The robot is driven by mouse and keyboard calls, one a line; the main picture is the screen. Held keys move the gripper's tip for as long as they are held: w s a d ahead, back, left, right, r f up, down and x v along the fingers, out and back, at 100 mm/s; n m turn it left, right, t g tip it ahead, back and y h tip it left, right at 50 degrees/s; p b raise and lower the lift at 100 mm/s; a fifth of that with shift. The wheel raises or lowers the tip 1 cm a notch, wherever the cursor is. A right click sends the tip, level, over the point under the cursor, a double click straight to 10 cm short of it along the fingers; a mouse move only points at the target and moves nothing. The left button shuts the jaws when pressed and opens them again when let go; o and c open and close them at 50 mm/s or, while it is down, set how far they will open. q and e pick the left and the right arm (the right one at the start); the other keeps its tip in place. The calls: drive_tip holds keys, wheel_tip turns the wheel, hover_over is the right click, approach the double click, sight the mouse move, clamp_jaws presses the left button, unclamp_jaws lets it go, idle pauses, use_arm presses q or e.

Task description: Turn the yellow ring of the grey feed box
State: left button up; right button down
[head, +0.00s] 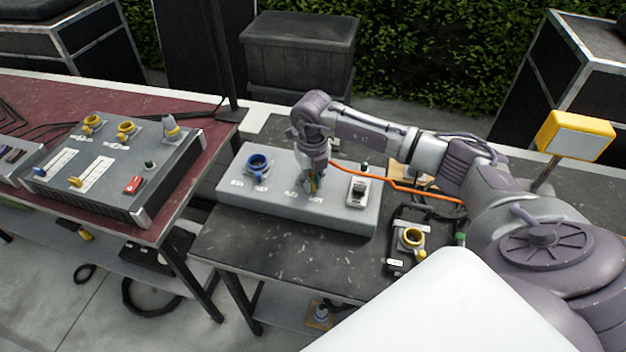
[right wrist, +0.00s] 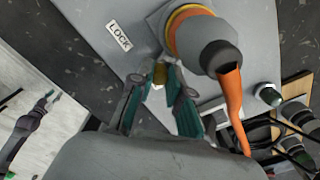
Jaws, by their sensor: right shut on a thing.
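The grey feed box (head: 240,196) lies on the dark table in the middle of the head view. My right gripper (head: 313,186) reaches down onto its top and hides most of what is there. In the right wrist view, a dark plug with an orange cable (right wrist: 228,90) sits in a socket with a yellow-orange ring (right wrist: 186,14). My right gripper (right wrist: 160,76) is shut on a small yellow tab beside the plug, which looks like part of the ring. A LOCK label (right wrist: 119,36) is near the tab.
A blue ring socket (head: 257,163) and a switch plate (head: 358,190) flank the gripper on the box. A larger grey console (head: 115,160) is on the red table at left.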

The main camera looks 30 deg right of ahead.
drive_tip(key=m, duration=0.1)
drive_tip(key=w+a+m+b, duration=0.1)
drive_tip(key=m, duration=0.3)
drive_tip(key=shift+w+a, duration=0.25)
drive_tip(key=shift+a, duration=0.1)
drive_tip(key=shift+w+a+m+b, duration=0.2)
drive_tip(key=shift+w+m+b, duration=0.2)
drive_tip(key=shift+m, duration=0.75)
drive_tip(key=shift+w+a+m+b, duration=0.25)
drive_tip(key=shift+w+m, duration=0.2)
drive_tip(key=shift+m, duration=0.7)
drive_tip(key=c, duration=1.1)
unclamp_jaws()
wheel_tip(320, 180, up, 12)
